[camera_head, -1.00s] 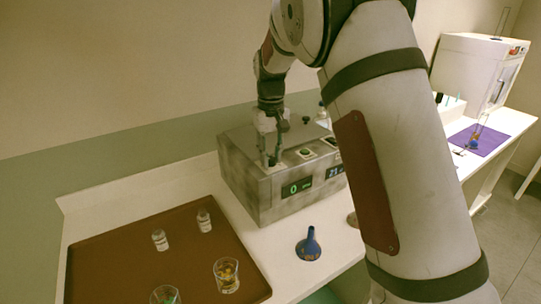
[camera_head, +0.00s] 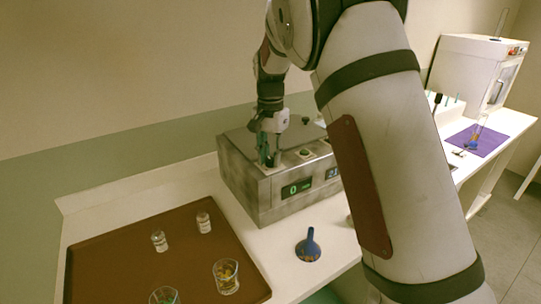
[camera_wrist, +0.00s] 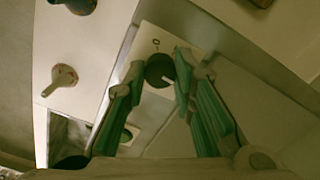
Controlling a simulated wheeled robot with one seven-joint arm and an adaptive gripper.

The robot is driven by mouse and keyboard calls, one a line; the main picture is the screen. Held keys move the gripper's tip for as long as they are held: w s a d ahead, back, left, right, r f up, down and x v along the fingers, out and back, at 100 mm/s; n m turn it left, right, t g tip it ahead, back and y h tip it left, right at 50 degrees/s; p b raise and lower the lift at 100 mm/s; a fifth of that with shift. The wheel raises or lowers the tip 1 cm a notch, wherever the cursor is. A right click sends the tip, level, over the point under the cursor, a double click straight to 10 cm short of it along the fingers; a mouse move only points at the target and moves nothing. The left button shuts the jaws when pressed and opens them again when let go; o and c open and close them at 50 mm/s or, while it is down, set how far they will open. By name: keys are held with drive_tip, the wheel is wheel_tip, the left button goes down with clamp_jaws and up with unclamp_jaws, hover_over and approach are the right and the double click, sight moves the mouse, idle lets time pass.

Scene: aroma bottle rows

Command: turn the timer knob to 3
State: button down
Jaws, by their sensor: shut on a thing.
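The grey box-shaped device (camera_head: 238,182) stands on the white counter with two dark displays on its front. The left display (camera_head: 297,188) shows a green 0; the digits on the right display (camera_head: 332,173) are hard to read. My gripper (camera_head: 268,155) points down at the left part of the device's top and hides the knob in the head view. In the wrist view, the dark round knob (camera_wrist: 159,71) sits on a pale plate with a 0 mark (camera_wrist: 156,43). My gripper's green fingers (camera_wrist: 160,82) are shut on this knob, one at each side.
A brown tray (camera_head: 120,262) with two small vials and two glasses lies front left. A blue funnel (camera_head: 309,248) stands on the counter before the device. A purple mat (camera_head: 495,141) and a white cabinet (camera_head: 465,72) are at right.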

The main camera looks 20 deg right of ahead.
sight(270, 159)
drive_tip(key=shift+m, duration=2)
drive_tip(key=c, duration=1.3)
unclamp_jaws()
wheel_tip(270, 159, up, 12)
drive_tip(key=shift+r, duration=0.1)
